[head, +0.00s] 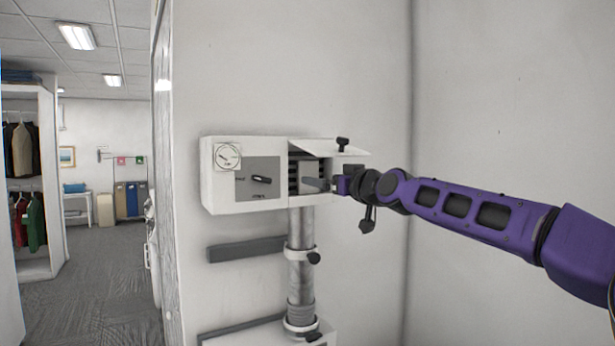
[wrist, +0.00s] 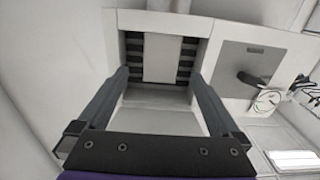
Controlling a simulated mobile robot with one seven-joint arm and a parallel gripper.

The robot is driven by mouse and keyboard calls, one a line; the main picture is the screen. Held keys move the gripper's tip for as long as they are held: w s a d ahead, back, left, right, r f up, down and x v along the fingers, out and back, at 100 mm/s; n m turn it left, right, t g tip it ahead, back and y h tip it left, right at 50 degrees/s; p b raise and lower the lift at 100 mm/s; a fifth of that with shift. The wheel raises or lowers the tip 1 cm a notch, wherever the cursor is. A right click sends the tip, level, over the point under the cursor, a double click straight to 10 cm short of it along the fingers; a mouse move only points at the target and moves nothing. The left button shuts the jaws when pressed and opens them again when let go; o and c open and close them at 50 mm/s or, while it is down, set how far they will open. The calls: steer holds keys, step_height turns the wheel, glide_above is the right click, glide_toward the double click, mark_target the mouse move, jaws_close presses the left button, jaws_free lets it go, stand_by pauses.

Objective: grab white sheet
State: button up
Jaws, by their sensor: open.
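The white sheet (wrist: 163,57) is a flat, pale, upright rectangle inside the open compartment of a white wall box. Dark slats show on both sides of it in the wrist view. In the head view, the sheet (head: 309,170) is partly covered by my gripper. My gripper (wrist: 160,76) is open, with one finger to each side of the sheet in the wrist view. No finger visibly grips it. In the head view, my gripper (head: 322,184) is at the compartment's mouth. The exact gap to the sheet cannot be told.
The white box (head: 232,195) has a dial (head: 228,156) and a grey panel with a dark handle (head: 262,180). A raised flap (head: 328,148) hangs over the opening. A pipe (head: 300,265) runs below. A wall corner is at right; open floor (head: 95,280) is at left.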

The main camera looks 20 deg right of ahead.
steer(key=shift+w+a+f+p, duration=0.1)
steer(key=shift+w+a+p, duration=0.15)
steer(key=shift+w, duration=0.7)
steer(key=shift+w+a+f+p, duration=0.1)
steer(key=shift+w+a+p, duration=0.1)
steer(key=shift+w, duration=0.8)
steer(key=shift+w+a+p, duration=0.2)
steer(key=shift+w+p, duration=0.05)
steer(key=shift+w, duration=0.7)
steer(key=c, duration=1.2)
steer(key=shift+c, duration=0.2)
steer(key=shift+r, duration=0.1)
